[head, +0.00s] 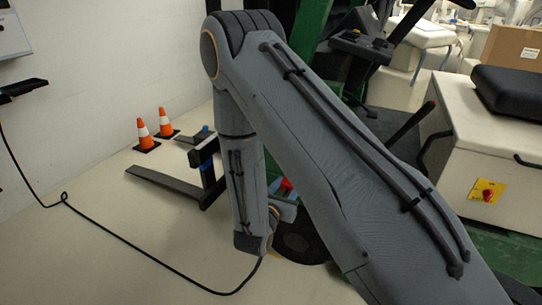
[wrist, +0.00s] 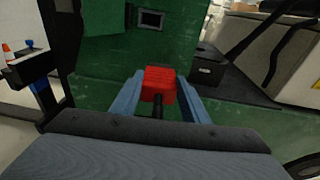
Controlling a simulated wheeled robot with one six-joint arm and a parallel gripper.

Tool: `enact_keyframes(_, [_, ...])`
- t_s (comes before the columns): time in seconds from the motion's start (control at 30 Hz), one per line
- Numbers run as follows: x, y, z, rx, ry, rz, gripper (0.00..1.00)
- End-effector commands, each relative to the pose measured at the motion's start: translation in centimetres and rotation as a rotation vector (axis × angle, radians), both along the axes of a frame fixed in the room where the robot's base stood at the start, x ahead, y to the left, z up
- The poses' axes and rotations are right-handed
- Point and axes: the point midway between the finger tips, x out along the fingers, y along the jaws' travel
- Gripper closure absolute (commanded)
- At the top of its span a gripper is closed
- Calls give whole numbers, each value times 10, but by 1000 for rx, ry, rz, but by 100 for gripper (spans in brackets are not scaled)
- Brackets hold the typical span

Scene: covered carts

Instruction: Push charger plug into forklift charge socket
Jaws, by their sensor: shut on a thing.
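The charger plug is a red block (wrist: 158,82) with a black cable end toward me. My gripper (wrist: 159,92) is shut on it, a blue-grey finger on each side. In the head view a bit of the red plug (head: 286,184) shows past my arm, which hides most of the gripper. The forklift's green body (wrist: 110,82) fills the wrist view behind the plug. The charge socket (wrist: 151,19) is a dark rectangular opening with a grey frame, above and slightly left of the plug in the wrist view. Plug and socket are apart.
The black charger cable (head: 110,233) runs from the wall across the floor to my arm. Forks (head: 163,181) and two orange cones (head: 145,133) stand at the left. A black box (wrist: 207,70) is right of the plug. A cream cover (head: 480,150) with a red switch is at the right.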

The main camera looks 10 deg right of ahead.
Motion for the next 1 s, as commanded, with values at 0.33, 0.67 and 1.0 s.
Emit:
enact_keyframes(0.33, [54, 19, 80, 17, 4, -40, 94])
enact_keyframes(0.67, [71, 9, 81, 17, 6, -43, 94])
enact_keyframes(1.0, [95, -8, 81, 17, 6, -41, 94])
